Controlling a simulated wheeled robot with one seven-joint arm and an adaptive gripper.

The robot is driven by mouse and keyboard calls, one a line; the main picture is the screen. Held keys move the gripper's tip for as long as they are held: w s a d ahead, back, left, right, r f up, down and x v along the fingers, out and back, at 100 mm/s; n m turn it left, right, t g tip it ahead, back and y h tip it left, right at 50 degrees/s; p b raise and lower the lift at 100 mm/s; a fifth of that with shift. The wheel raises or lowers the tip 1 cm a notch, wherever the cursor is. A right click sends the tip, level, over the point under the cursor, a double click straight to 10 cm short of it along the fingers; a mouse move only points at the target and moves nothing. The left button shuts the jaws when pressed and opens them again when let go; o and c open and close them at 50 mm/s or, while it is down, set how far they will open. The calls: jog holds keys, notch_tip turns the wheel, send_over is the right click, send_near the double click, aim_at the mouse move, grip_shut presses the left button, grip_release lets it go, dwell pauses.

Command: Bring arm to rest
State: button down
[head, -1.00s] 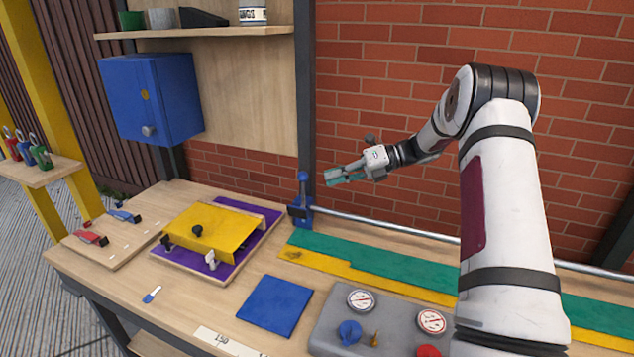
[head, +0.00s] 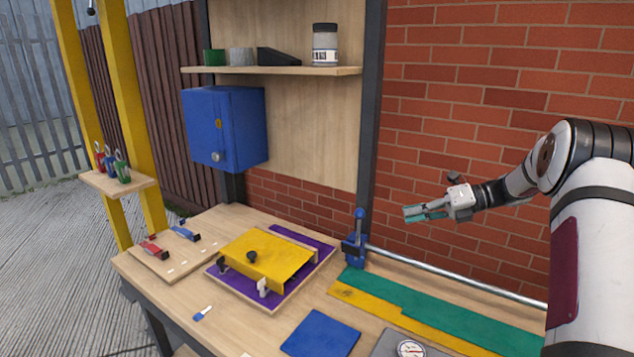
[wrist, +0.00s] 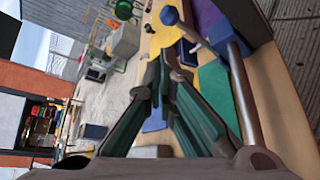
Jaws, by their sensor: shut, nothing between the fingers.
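My gripper (head: 425,212) is at the right in the head view, raised above the back of the workbench in front of the brick wall. It points left, and its teal fingers are shut with nothing between them. In the wrist view the fingers (wrist: 163,65) meet at their tips. My white arm (head: 590,240) reaches in from the right edge. The gripper is apart from the blue clamp post (head: 356,240) and the metal rail (head: 450,268) below it.
The workbench holds a yellow plate (head: 268,258) on a purple board, a blue square (head: 320,334), and green (head: 440,312) and yellow strips. A blue cabinet (head: 225,128) and a shelf (head: 290,71) with containers are at the back left. Open air surrounds the gripper.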

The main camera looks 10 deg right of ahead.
jog(key=s+a+r+n+g+h+p, duration=0.1)
jog(key=s+a+r+n+g+h, duration=0.15)
jog(key=s+a+r+n, duration=0.55)
jog(key=s+a+r+n+g+h+p, duration=0.2)
jog(key=s+a+r+n+h, duration=0.25)
jog(key=s+a+n, duration=0.45)
jog(key=s+a+r+n+t+h+p, duration=0.1)
jog(key=s+n+h, duration=0.5)
jog(key=s+n, duration=1)
jog(key=s+a+t+p, duration=0.1)
jog(key=s+t, duration=0.1)
jog(key=s, duration=0.6)
jog(key=shift+t+p, duration=0.35)
jog(key=shift+p, duration=0.05)
